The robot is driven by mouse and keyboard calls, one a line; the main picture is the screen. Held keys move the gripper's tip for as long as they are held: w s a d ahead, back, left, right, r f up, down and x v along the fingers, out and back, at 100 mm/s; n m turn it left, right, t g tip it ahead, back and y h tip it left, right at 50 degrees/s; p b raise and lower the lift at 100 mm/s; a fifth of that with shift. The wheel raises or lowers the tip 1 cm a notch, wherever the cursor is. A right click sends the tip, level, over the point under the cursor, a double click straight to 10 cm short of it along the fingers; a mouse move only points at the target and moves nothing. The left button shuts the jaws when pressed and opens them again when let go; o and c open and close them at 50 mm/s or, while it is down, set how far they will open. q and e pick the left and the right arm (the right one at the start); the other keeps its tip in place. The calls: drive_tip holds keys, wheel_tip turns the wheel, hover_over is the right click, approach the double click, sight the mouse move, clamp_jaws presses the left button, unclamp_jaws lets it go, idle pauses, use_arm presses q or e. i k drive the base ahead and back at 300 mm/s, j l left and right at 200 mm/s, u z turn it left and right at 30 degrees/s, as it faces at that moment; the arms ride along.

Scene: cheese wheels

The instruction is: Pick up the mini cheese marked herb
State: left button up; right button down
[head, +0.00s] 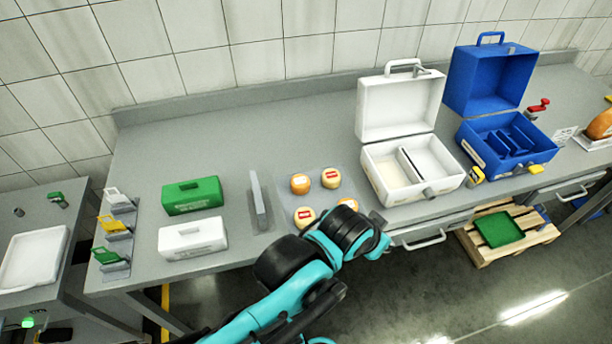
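Several small round mini cheeses, orange to pale yellow, sit on a light grey mat (327,196) at the front middle of the bench. One cheese (300,184) is at the back left, and a red-labelled one (331,178) is at the back right. Another red-labelled cheese (304,216) is at the front left. A further one (349,204) is partly hidden behind my teal and black arm. The labels are too small to read, so I cannot tell which is marked herb. My arm crosses the mat's front edge. No gripper fingers show.
A grey upright plate (259,201) stands left of the mat, with green (191,195) and white (192,238) boxes beyond it. An open white case (410,168) stands to the right, then an open blue case (506,145). The bench behind the mat is clear.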

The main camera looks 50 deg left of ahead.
sight(331, 178)
drive_tip(key=u, duration=1.45)
drive_tip(key=i+l, duration=0.35)
drive_tip(key=i+l+u, duration=0.1)
drive_tip(key=i+l, duration=0.2)
drive_tip(key=l, duration=0.2)
